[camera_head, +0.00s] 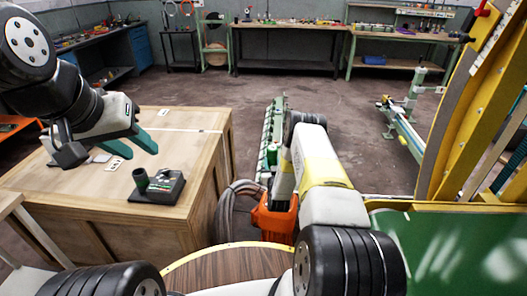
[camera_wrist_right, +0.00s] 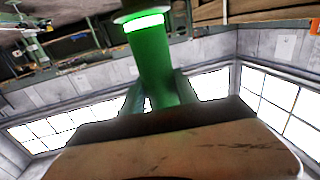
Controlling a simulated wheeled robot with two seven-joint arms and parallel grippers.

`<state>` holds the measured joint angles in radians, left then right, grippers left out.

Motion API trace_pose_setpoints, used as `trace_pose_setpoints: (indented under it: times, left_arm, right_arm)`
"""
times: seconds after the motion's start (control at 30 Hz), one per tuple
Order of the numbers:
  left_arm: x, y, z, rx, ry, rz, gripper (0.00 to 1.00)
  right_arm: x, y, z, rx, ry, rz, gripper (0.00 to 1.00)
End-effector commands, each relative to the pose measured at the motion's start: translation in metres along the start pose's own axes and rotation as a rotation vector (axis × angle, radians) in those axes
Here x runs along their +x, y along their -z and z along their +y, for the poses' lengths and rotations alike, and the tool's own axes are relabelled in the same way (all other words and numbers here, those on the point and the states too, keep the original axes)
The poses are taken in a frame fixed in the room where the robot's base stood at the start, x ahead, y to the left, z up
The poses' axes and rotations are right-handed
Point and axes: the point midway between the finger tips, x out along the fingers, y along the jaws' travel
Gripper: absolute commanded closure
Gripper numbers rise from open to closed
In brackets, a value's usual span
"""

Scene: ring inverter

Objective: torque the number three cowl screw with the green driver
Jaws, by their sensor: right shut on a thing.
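The green driver (camera_wrist_right: 155,60) stands in my right gripper (camera_wrist_right: 158,95) in the right wrist view, with a bright glowing green ring near its top end. The green fingers are shut on its sides. In the head view my right arm reaches forward past the centre and mostly hides its gripper. My left gripper (camera_head: 128,146) has green fingers spread apart and empty, above the wooden crate at left. No numbered cowl screw can be made out. A yellow curved frame (camera_head: 455,105) stands at right; I cannot tell whether it is the cowl.
The wooden crate (camera_head: 190,135) carries a dark holder with a small control box (camera_head: 165,186) and several cards. Grey hoses (camera_head: 232,205) and an orange part (camera_head: 275,220) lie beside my right arm. A green panel (camera_head: 450,245) fills the lower right. Open floor lies beyond.

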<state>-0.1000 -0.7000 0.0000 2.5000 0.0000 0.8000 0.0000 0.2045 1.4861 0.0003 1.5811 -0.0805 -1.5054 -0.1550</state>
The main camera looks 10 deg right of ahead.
Motion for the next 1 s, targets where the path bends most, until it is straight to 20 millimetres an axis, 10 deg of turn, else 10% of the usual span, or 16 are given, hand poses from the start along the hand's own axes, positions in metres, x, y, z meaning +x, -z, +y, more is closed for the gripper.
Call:
trace_pose_setpoints:
  times: [1.0]
  left_arm:
    - [0.0,0.0,0.0,0.0,0.0,0.0,0.64]
  right_arm:
    - [-0.001,-0.009,0.0,0.0,0.0,-0.003,1.0]
